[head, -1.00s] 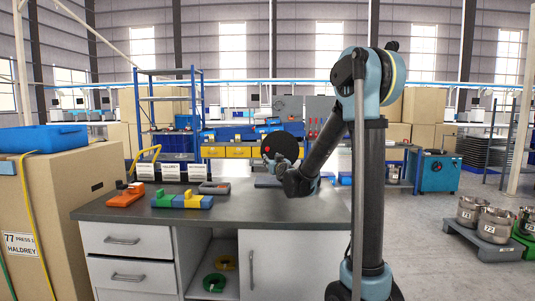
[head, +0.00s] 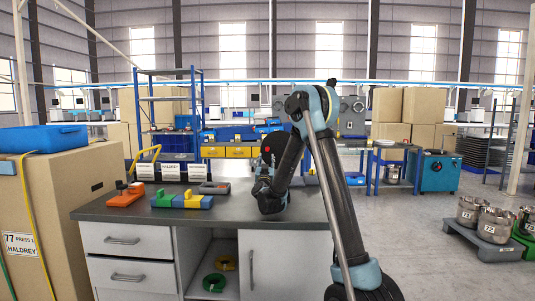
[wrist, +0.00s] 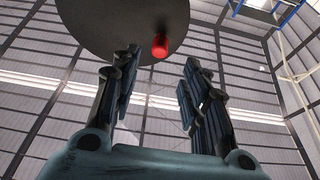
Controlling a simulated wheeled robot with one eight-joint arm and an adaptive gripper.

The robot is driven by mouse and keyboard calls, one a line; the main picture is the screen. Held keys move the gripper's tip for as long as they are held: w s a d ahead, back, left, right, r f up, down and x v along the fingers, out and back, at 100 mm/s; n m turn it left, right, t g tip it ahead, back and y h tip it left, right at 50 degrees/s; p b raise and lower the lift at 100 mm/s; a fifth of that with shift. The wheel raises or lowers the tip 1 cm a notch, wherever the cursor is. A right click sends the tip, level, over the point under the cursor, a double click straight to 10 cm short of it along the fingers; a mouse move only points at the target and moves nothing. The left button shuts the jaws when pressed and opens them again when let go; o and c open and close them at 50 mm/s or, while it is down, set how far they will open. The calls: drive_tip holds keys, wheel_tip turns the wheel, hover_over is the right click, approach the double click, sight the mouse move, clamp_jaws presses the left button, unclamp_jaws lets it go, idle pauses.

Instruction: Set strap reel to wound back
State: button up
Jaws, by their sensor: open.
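The reel appears to be the dark round disc (wrist: 110,25) with a red knob (wrist: 160,46) near its rim. In the wrist view it fills the upper left. My gripper (wrist: 162,62) is open, its two fingers pointing up towards the knob. The knob shows between the fingertips in the picture; I see no contact and cannot judge the depth gap. In the head view my arm largely hides the disc, and my gripper (head: 267,165) is over the back right part of the bench.
The grey workbench top (head: 240,212) holds an orange tool (head: 125,197), a blue, yellow and green block (head: 182,201), a grey device (head: 214,188) and white cards. A cardboard box (head: 75,200) stands left. Open floor lies right.

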sight(267, 150)
drive_tip(key=x, duration=1)
drive_tip(key=shift+w+r, duration=0.15)
clamp_jaws()
